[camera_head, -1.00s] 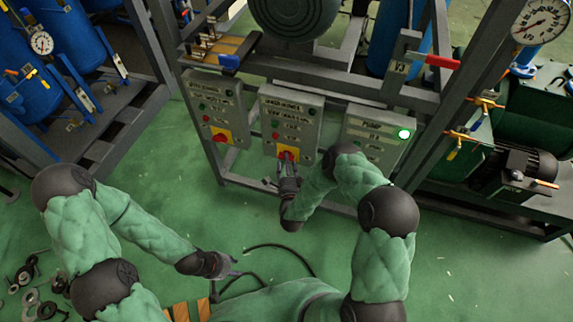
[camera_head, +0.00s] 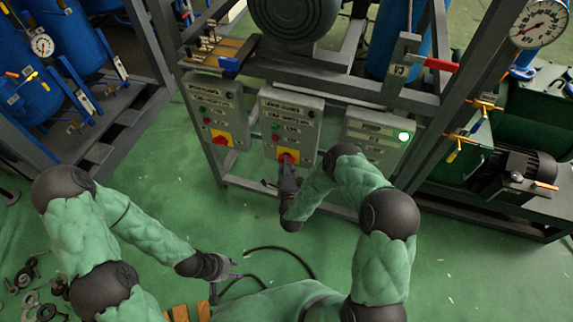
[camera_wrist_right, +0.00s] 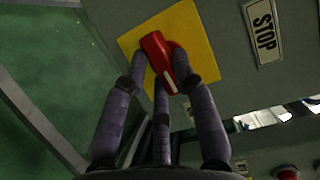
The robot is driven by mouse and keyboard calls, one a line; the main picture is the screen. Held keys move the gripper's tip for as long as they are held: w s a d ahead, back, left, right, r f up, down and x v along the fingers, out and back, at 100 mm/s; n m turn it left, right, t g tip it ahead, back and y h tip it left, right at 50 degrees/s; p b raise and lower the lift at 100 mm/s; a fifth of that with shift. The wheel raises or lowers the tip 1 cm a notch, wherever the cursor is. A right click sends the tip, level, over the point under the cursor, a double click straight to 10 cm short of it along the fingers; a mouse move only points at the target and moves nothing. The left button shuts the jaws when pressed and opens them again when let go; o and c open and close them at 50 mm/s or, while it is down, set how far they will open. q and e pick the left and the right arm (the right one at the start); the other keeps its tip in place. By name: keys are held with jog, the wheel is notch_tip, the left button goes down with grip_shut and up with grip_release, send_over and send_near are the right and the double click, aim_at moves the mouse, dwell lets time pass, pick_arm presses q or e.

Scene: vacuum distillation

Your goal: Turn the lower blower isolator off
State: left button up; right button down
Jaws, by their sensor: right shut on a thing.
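The middle control box (camera_head: 291,122) on the frame has a yellow plate (camera_head: 270,151) with a red rotary handle (camera_head: 287,155) at its lower part. Its label is too blurred to read fully. In the right wrist view the red handle (camera_wrist_right: 157,54) sits tilted on the yellow plate (camera_wrist_right: 186,24), with a white mark on its near end. My right gripper (camera_wrist_right: 165,78) is shut on the red handle, with fingers on both sides. In the head view my right gripper (camera_head: 286,167) hides part of it. My left gripper (camera_head: 234,269) is open and empty, low over the floor.
A similar box (camera_head: 217,108) with its own red handle (camera_head: 220,139) stands to the left. A pump box (camera_head: 376,140) with a lit green lamp (camera_head: 403,136) stands to the right. Metal frame bars surround them. A black cable (camera_head: 285,249) lies on the green floor (camera_head: 140,150).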

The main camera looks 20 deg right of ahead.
jog(key=shift+a+r+n+g+h+p, duration=0.15)
jog(key=shift+n+g+h+p, duration=0.7)
jog(key=shift+n, duration=1.3)
jog(key=shift+d+r+n+g+h+p, duration=0.1)
jog(key=shift+r+n+g+h+p, duration=0.2)
jog(key=shift+n+g+p, duration=1.45)
jog(key=shift+a+r+n+g+h+p, duration=0.15)
jog(key=shift+n+g+h+p, duration=0.45)
jog(key=shift+n, duration=2)
jog(key=c, duration=1)
grip_release()
jog(key=shift+w, duration=0.1)
jog(key=v, duration=1.2)
jog(key=shift+f, duration=0.1)
